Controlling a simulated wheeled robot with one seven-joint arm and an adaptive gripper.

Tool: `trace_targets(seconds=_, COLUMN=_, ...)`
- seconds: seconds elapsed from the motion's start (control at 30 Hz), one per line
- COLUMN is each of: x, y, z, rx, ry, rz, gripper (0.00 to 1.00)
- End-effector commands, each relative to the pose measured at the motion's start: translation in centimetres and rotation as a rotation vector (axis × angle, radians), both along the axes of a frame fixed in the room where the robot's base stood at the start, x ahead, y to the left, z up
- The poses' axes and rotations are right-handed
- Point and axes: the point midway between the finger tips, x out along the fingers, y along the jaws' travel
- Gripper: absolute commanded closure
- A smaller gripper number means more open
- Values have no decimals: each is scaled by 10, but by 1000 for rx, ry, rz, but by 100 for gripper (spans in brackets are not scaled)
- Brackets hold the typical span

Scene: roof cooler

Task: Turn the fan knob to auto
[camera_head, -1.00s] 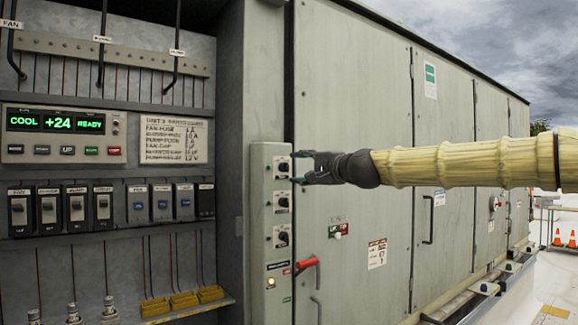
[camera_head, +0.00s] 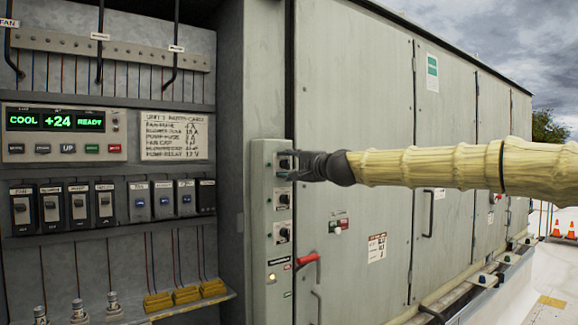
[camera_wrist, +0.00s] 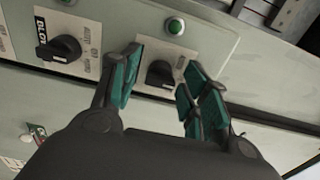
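The control box (camera_head: 257,215) is a narrow grey panel with several black knobs in a column. The top knob (camera_head: 284,163) is partly covered by my gripper (camera_head: 291,167) in the head view. In the wrist view, this black knob (camera_wrist: 160,74) on a pale plate sits between the green fingertips of my gripper (camera_wrist: 158,84). The fingers are open, one on each side of the knob, with gaps visible. Contact cannot be made out. The plate's lettering is too small to read, so its setting cannot be told.
A blower knob (camera_wrist: 62,48) sits left of the fingers in the wrist view, and a green button (camera_wrist: 176,26) lies beyond them. A red handle (camera_head: 308,260) sticks out below right of the knobs.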

Motion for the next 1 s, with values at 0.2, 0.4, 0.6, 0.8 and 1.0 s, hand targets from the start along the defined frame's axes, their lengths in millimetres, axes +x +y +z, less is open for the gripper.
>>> trace_targets(seconds=0.2, x=0, y=0, z=0, rx=0, ry=0, rz=0, gripper=98)
trace_targets(seconds=0.4, x=0, y=0, z=0, rx=-6, ry=-4, rz=0, gripper=98)
trace_targets(seconds=0.6, x=0, y=0, z=-2, rx=-53, ry=-40, rz=-1, gripper=98)
trace_targets(seconds=0.8, x=0, y=0, z=-4, rx=-158, ry=-115, rz=-1, gripper=97)
trace_targets(seconds=1.0, x=0, y=-1, z=-5, rx=-293, ry=-214, rz=-2, gripper=97)
